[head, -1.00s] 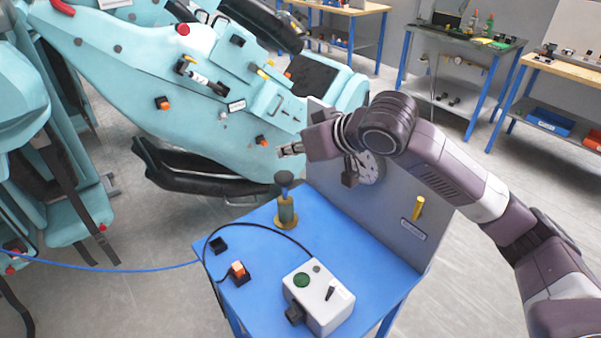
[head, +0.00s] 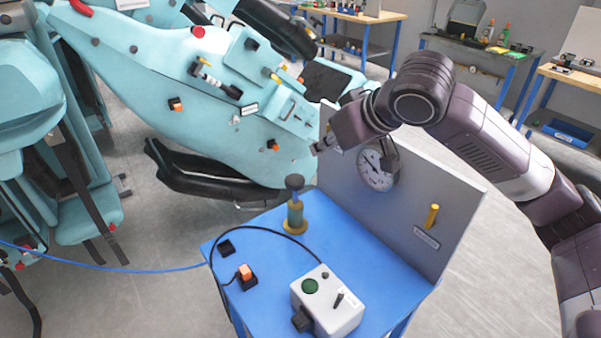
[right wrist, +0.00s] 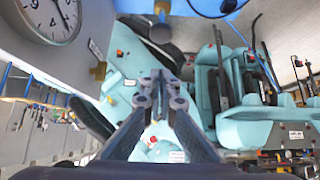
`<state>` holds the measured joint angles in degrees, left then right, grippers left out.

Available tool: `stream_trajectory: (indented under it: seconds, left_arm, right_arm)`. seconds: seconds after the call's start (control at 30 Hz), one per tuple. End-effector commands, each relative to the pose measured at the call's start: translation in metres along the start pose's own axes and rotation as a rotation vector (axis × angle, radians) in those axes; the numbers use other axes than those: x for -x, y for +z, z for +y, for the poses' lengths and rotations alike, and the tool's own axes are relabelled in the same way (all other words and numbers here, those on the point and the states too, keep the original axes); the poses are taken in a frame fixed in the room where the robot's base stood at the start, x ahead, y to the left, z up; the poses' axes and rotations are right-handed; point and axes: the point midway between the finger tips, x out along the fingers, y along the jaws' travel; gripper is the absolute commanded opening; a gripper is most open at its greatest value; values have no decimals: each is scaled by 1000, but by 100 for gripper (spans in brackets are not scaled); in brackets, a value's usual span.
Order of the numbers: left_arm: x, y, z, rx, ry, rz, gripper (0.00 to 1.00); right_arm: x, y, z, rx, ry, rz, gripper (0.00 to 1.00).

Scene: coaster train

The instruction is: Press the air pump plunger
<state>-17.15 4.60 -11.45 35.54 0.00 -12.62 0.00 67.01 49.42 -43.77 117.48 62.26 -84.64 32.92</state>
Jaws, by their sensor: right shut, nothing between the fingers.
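The air pump (head: 296,216) stands upright on the blue table, a brass-coloured body on a round base. Its plunger (head: 294,182) has a dark round knob at the top and is raised above the body. The knob (right wrist: 160,33) also shows near the top of the right wrist view. My right gripper (head: 317,147) is shut and empty, above and a little right of the knob, apart from it. Its closed fingers (right wrist: 160,78) show in the middle of the right wrist view. My left gripper is not in view.
A grey panel with a round gauge (head: 377,168) and a yellow handle (head: 432,215) stands behind the pump. A white control box (head: 327,302), an orange switch (head: 246,273) and a black hose share the blue table (head: 262,242). A teal coaster car (head: 150,85) is at the left.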

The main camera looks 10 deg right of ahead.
Motion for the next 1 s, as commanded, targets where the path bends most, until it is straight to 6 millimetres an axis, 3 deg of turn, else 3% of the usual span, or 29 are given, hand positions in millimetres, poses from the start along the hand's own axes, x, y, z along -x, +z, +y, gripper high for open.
stream_trajectory:
  seconds: [0.17, 0.57, 0.8, 1.0]
  left_arm:
    - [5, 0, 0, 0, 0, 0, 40]
    - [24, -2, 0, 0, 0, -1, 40]
    - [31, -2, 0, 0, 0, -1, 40]
    - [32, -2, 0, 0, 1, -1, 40]
  right_arm:
    - [-20, 0, -1, -1, -2, -5, 0]
    - [-102, 2, 0, 0, -1, -5, 0]
    - [-122, 24, 0, 1, 0, -2, 0]
    - [-127, 29, 0, 1, -1, 0, 0]
